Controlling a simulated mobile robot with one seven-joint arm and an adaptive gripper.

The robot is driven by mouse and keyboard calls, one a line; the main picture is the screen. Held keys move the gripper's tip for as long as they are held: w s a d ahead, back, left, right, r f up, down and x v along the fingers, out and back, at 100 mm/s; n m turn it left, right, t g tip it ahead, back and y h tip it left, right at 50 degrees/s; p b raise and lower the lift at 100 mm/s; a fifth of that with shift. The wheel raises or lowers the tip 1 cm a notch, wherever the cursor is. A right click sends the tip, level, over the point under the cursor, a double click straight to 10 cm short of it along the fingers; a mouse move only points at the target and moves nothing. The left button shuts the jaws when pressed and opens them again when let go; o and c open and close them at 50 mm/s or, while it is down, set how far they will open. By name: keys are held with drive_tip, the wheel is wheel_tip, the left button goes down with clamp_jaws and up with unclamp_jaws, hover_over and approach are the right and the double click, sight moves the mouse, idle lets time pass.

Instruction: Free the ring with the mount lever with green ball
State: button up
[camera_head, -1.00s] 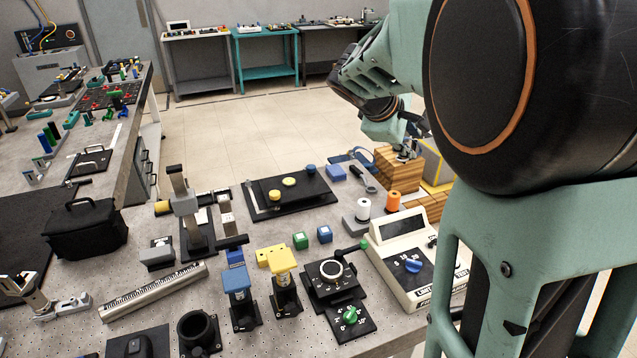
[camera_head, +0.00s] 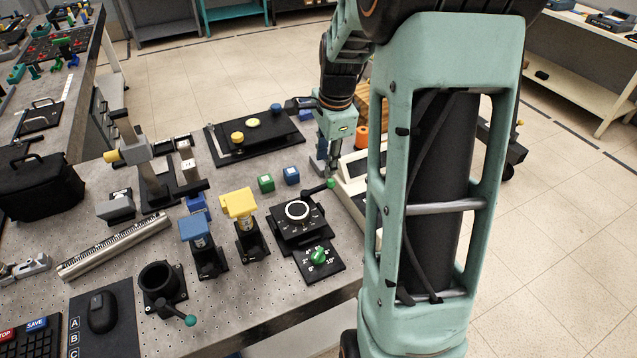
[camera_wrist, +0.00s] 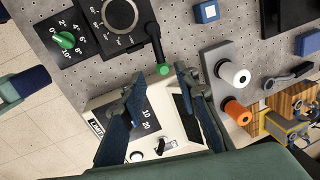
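The black mount (camera_head: 301,227) holds a pale ring (camera_head: 297,209); in the wrist view the ring (camera_wrist: 120,15) is at the top, partly cut off. The mount's black lever (camera_head: 315,190) sticks out to the right and ends in a green ball (camera_head: 330,184). In the wrist view the lever (camera_wrist: 154,42) points down, with the green ball (camera_wrist: 163,69) at its end. My gripper (camera_wrist: 159,76) is open, its two fingertips on either side of the ball in the picture. I cannot tell whether they touch it or are level with it.
A beige instrument box (camera_wrist: 100,105) lies below the fingers. A white spool (camera_wrist: 235,75) and an orange spool (camera_wrist: 237,112) stand to the right. A green knob (camera_head: 318,254) sits in front of the mount. Green (camera_head: 266,183) and blue (camera_head: 291,175) cubes stand behind it.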

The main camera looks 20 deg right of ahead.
sight(323, 186)
drive_tip(key=f, duration=0.3)
drive_tip(key=w+f, duration=0.1)
drive_tip(key=f, duration=0.2)
drive_tip(key=w+f, duration=0.1)
drive_tip(key=f, duration=0.3)
clamp_jaws()
